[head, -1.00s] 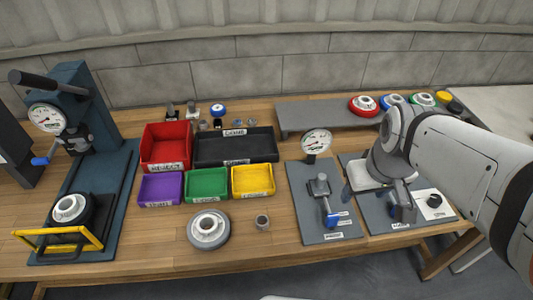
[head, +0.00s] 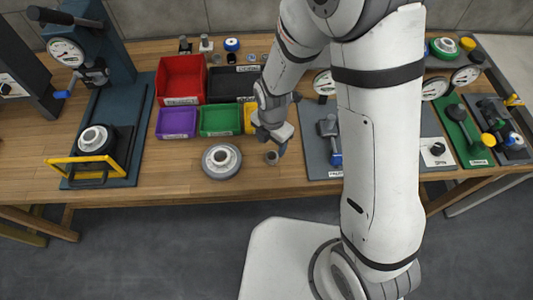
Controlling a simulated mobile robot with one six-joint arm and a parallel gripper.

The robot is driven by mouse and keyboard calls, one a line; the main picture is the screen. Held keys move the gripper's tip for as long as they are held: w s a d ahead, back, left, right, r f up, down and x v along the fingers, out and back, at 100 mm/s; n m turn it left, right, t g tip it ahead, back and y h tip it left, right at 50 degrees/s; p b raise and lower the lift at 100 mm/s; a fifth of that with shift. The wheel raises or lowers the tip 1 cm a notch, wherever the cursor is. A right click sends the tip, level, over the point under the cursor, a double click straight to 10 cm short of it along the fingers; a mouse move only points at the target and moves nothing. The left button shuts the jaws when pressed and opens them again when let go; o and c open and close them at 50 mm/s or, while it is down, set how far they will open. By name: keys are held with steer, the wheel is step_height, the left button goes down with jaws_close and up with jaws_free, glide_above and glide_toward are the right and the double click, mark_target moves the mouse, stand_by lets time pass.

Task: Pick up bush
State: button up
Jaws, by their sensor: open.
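The bush (head: 272,157) is a small grey metal ring standing on the wooden bench, just right of a round grey flanged part (head: 221,160). My gripper (head: 276,146) is open and points down close above and behind the bush. I cannot tell how much height separates them. The bush is outside the jaws, and its top opening shows.
Red (head: 182,80), black (head: 234,83), purple (head: 177,122) and green (head: 219,119) bins stand behind the bush. A press with a yellow guard (head: 75,171) is at the left. A grey fixture plate (head: 318,162) lies right of the bush. The bench front is clear.

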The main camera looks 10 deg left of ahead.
mark_target(272, 155)
steer(key=shift+s+d+f+p, duration=0.1)
steer(key=shift+f+p, duration=0.35)
steer(key=shift+f, duration=1.35)
steer(key=shift+s+d+f+p, duration=0.1)
steer(key=shift+f+p, duration=0.3)
steer(key=shift+f, duration=1.4)
steer(key=c, duration=1.1)
steer(key=shift+w+r, duration=0.1)
steer(key=shift+r, duration=0.05)
